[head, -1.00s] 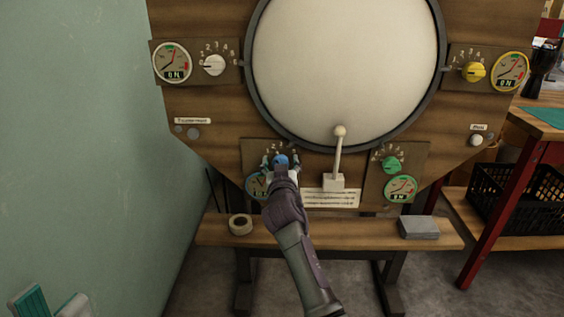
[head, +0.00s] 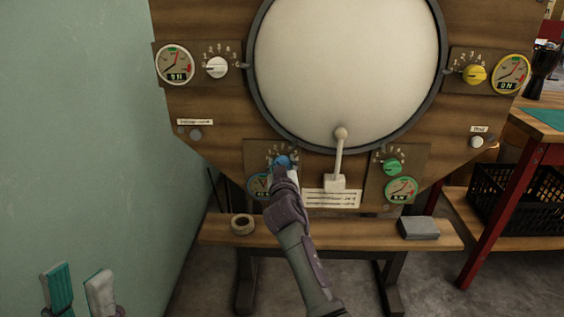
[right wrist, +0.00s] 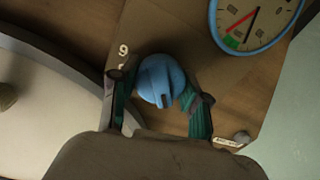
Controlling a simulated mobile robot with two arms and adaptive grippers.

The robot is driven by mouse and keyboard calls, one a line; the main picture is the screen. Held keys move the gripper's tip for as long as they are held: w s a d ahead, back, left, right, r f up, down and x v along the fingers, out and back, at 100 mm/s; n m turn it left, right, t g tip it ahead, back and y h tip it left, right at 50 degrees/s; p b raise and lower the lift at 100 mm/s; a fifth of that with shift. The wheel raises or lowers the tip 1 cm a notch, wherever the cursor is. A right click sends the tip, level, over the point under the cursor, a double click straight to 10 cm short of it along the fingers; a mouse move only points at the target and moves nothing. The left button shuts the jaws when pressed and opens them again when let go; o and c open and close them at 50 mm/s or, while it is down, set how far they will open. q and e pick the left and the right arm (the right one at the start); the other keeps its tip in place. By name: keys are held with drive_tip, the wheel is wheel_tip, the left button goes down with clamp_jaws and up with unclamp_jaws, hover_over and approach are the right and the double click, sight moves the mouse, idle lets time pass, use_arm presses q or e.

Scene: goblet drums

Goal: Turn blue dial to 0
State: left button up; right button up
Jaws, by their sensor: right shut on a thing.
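The blue dial (head: 281,160) is on the lower left panel of the wooden board, above a blue-rimmed gauge (head: 258,186). My right gripper (head: 285,168) is at the dial and partly covers it. In the right wrist view the blue dial (right wrist: 158,82) sits between the two teal fingers of my right gripper (right wrist: 156,92), which is shut on it. A white numeral (right wrist: 123,50) shows beside the dial; the dial's exact setting is unclear. My left gripper (head: 78,271) is low at the left, empty, with its fingers apart.
A white dial (head: 217,68), a yellow dial (head: 475,74) and a green dial (head: 392,167) are on other panels. A lever (head: 340,155) stands right of my right gripper. A tape roll (head: 242,224) and a grey block (head: 418,228) lie on the shelf below.

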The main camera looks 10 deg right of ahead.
drive_tip(key=n+p, duration=0.2)
drive_tip(key=shift+r+n, duration=0.2)
drive_tip(key=shift+n, duration=0.2)
use_arm(q)
drive_tip(key=w+d+f+g+y, duration=0.1)
drive_tip(key=w+f+g+y, duration=0.2)
drive_tip(key=w+f+g, duration=0.5)
use_arm(e)
drive_tip(key=shift+n+p, duration=0.45)
drive_tip(key=shift+n, duration=0.35)
drive_tip(key=shift+n+p, duration=0.7)
drive_tip(key=shift+n, duration=0.5)
drive_tip(key=n+p, duration=0.1)
drive_tip(key=n, duration=0.1)
drive_tip(key=shift+a+f+n+g, duration=0.1)
drive_tip(key=shift+f+n+g, duration=0.05)
drive_tip(key=shift+n+g, duration=0.25)
use_arm(q)
wheel_tip(320, 180, down, 12)
drive_tip(key=w+a+g+y, duration=0.1)
drive_tip(key=g+y, duration=0.1)
drive_tip(key=g, duration=0.6)
drive_tip(key=shift+w+a+g+y+p, duration=0.2)
drive_tip(key=shift+w+g+y+p, duration=0.1)
drive_tip(key=shift+w+y, duration=0.1)
use_arm(e)
drive_tip(key=shift+f+n, duration=0.1)
drive_tip(key=shift+n, duration=0.2)
drive_tip(key=o, duration=1.1)
drive_tip(key=shift+o, duration=0.2)
